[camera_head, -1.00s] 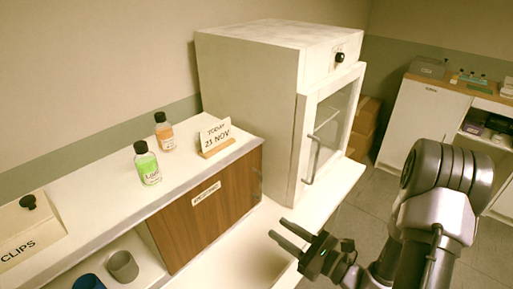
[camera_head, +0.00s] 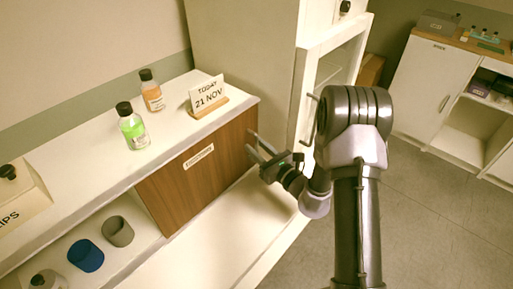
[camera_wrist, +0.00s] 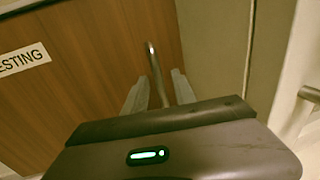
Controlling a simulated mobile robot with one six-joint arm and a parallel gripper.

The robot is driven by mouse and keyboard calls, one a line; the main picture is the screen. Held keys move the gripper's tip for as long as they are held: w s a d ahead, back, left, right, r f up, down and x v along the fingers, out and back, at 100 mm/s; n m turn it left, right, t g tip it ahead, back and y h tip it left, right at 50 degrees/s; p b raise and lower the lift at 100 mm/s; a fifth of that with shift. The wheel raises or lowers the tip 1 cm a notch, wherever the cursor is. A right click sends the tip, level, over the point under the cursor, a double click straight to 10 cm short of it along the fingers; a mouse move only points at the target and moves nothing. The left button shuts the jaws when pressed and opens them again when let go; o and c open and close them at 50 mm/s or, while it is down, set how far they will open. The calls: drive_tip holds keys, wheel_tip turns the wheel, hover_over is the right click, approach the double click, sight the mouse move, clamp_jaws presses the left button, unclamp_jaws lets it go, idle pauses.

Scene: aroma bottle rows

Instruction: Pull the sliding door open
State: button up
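The sliding door is a brown wooden panel (camera_head: 205,165) with a white label (camera_head: 199,157), set in the front of the white counter. In the wrist view the door (camera_wrist: 95,75) fills the left and middle, and its label (camera_wrist: 22,60) ends in "ESTING". A slim metal bar handle (camera_wrist: 154,68) stands near the door's right edge. My gripper (camera_head: 253,146) is at that right edge in the head view. In the wrist view my gripper (camera_wrist: 158,90) is open, its two fingers on either side of the bar with gaps visible. Contact cannot be told.
A white cabinet (camera_head: 240,60) with a glass door and bar handle (camera_head: 318,118) stands right of the sliding door, close to my arm. An open shelf bay left of the door holds a blue cup (camera_head: 86,255) and a grey cup (camera_head: 118,231). Bottles and a date sign (camera_head: 208,96) stand on top.

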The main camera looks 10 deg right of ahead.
drive_tip(key=shift+w, duration=0.25)
clamp_jaws()
idle(1.3)
